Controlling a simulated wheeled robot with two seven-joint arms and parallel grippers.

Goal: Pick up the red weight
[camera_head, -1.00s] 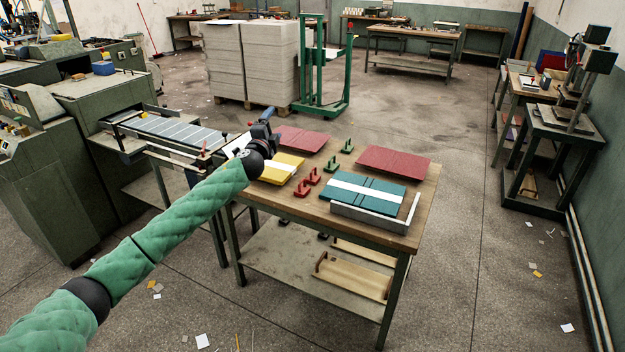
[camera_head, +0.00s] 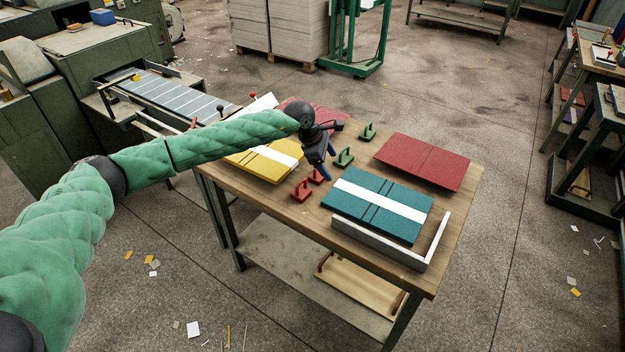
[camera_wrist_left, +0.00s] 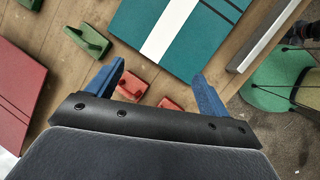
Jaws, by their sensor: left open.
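Two red weights with handles stand on the wooden table (camera_head: 438,278): the nearer one (camera_head: 302,190) and another (camera_head: 317,176) just behind it, partly hidden by my gripper. My left gripper (camera_head: 327,168) is open, its blue fingers pointing down above the table near the red weights. In the left wrist view both red weights, one (camera_wrist_left: 133,86) by the left finger and one (camera_wrist_left: 170,103) towards the middle, lie between the open fingers (camera_wrist_left: 158,82); the gripper body hides part of them. Nothing is held. My right gripper is not in view.
Two green weights (camera_head: 344,158) (camera_head: 367,132) stand close behind the gripper. A teal board with a white strip (camera_head: 377,203), inside a pale corner guide (camera_head: 425,262), lies right. Yellow (camera_head: 262,163) and red boards (camera_head: 424,160) flank the weights.

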